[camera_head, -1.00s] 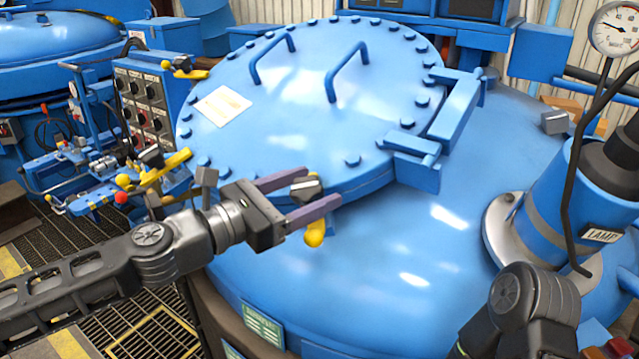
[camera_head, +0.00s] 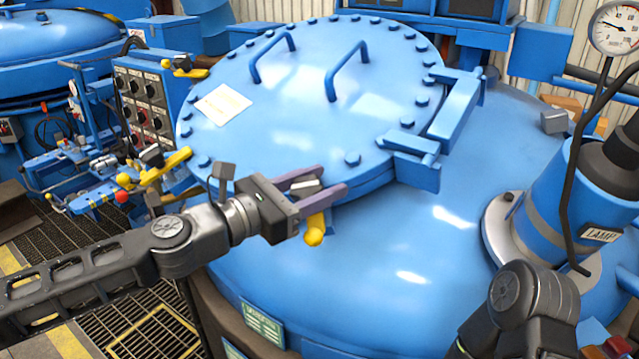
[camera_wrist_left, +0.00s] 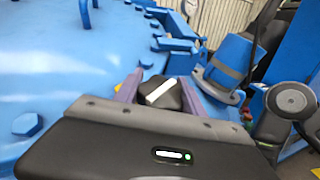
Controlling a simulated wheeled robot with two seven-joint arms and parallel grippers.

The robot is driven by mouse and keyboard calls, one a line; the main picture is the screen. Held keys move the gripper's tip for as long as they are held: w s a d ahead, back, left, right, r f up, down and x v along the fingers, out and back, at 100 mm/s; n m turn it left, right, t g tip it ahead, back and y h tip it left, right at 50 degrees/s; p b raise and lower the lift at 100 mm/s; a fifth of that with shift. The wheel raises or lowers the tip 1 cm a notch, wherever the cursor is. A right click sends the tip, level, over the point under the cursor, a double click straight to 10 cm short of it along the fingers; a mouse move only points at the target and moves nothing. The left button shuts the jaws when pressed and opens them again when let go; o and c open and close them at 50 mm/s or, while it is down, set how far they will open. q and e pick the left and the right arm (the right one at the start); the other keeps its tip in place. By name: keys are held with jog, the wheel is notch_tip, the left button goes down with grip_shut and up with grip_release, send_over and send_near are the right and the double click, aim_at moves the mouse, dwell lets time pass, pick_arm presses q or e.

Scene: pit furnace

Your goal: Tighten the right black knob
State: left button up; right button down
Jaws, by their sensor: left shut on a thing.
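The right black knob (camera_head: 305,187), with a pale bar across its top, sits at the near edge of the blue round lid (camera_head: 290,120). A yellow clamp piece (camera_head: 315,230) shows just below it. My left gripper (camera_head: 333,180) has its two purple fingers on either side of this knob and is shut on it. In the left wrist view the knob (camera_wrist_left: 163,93) shows between the fingers, its lower part hidden by the gripper body. Another black knob (camera_head: 151,155) on a yellow clamp (camera_head: 165,168) is at the lid's left side. My right gripper is out of view.
Raised handles (camera_head: 347,72) stand on the lid, and bolts line its rim. A blue hinge bracket (camera_head: 455,105) is at its right. A lamp tube (camera_head: 600,200) rises at the right. A control panel (camera_head: 142,103) stands at the left.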

pick_arm(q)
jog(key=c, duration=0.6)
jog(key=shift+o, duration=0.2)
jog(key=shift+r+m+g+h+p, duration=0.15)
jog(key=shift+m+g+h+p, duration=0.15)
jog(key=shift+m+g+p, duration=0.55)
jog(key=m+g+p, duration=0.1)
jog(key=m+g+h+p, duration=0.1)
jog(key=shift+s+d+r+p, duration=0.1)
jog(key=shift+s+d+p, duration=0.1)
jog(key=shift+p, duration=0.2)
jog(key=m+g+p, duration=0.1)
jog(key=m+g, duration=0.1)
jog(key=shift+s+m+g, duration=0.15)
jog(key=shift+m+g, duration=0.1)
jog(key=shift+g, duration=0.1)
jog(key=m+g, duration=0.3)
jog(key=shift+s+f+g+p, duration=0.25)
jog(key=shift+f+g+p, duration=0.05)
jog(key=shift+f+p, duration=0.05)
jog(key=m+g, duration=0.1)
jog(key=g, duration=0.1)
jog(key=m+g+y, duration=0.1)
jog(key=m, duration=0.1)
jog(key=s+m+g+y, duration=0.1)
jog(key=m+g, duration=0.1)
jog(key=shift+f+g, duration=0.3)
jog(key=shift+a+m+y, duration=0.1)
jog(key=shift+m+y, duration=0.2)
jog(key=shift+m, duration=0.1)
